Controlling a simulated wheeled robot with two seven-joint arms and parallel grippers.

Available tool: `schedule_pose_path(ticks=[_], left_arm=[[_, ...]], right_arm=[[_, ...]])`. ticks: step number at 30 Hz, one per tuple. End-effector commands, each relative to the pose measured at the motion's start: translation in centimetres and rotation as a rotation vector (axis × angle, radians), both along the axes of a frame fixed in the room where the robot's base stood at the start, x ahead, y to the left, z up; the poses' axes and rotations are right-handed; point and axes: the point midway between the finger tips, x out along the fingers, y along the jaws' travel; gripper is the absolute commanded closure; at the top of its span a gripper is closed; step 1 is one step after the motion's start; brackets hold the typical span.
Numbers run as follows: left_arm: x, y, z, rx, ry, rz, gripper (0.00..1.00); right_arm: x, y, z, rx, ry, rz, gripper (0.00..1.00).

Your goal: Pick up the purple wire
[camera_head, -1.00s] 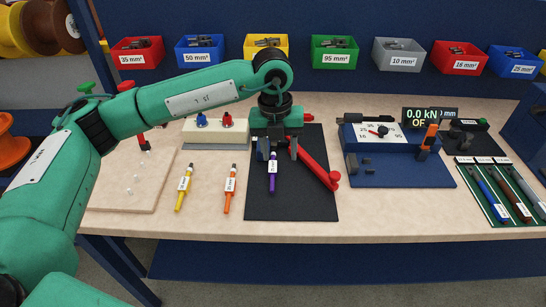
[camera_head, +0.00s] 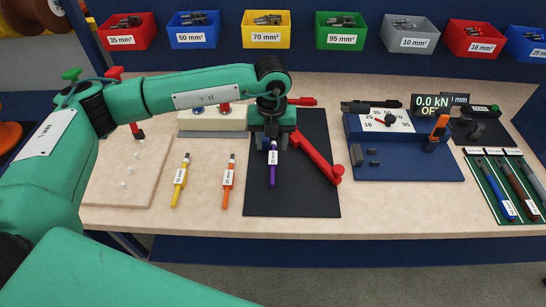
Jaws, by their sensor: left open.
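The purple wire (camera_head: 272,174) with a white label is on the dark mat (camera_head: 300,200), its lower end toward the table's front edge. My left gripper (camera_head: 271,142) is open over the upper end of the wire and hides its top. The fingers appear to be on either side of that end; I cannot tell whether they touch it. My right gripper is not in view.
A red-handled tool (camera_head: 318,158) lies right beside my left gripper. Yellow (camera_head: 180,183) and orange (camera_head: 227,184) wires lie to the left. A blue press base (camera_head: 405,168) stands to the right. Labelled bins line the back.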

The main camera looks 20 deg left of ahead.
Motion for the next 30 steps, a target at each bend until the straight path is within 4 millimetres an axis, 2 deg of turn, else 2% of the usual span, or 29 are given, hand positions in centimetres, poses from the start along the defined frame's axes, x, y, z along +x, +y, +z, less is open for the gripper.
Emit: schedule_pose_path(ticks=[3, 5, 9, 12, 19, 26, 27, 30], left_arm=[[-0.2, -0.1, -1.2, 0.002, 0.005, -0.001, 0.52], [-0.3, -0.2, -2.0, 0.003, 0.005, -0.001, 0.52], [-0.3, -0.3, -4.1, 0.001, 0.003, -0.001, 0.52], [-0.3, -0.3, -4.9, 0.000, 0.002, -0.001, 0.52], [-0.2, -0.3, -5.1, 0.000, 0.001, -0.001, 0.52], [-0.2, -0.3, -5.0, 0.000, 0.001, -0.001, 0.97], [-0.2, -0.3, -5.0, 0.000, 0.001, -0.001, 1.00], [-0.2, -0.3, -5.0, 0.000, 0.001, -0.001, 1.00]], right_arm=[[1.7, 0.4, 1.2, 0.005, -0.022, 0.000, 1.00], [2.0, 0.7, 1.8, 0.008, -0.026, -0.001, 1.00], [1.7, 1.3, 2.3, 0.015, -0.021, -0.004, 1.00], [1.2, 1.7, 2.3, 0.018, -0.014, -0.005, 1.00], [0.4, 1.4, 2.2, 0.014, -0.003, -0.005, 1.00], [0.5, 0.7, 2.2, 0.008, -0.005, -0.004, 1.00], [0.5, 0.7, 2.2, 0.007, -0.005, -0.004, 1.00], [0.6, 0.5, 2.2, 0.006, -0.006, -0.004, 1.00]])
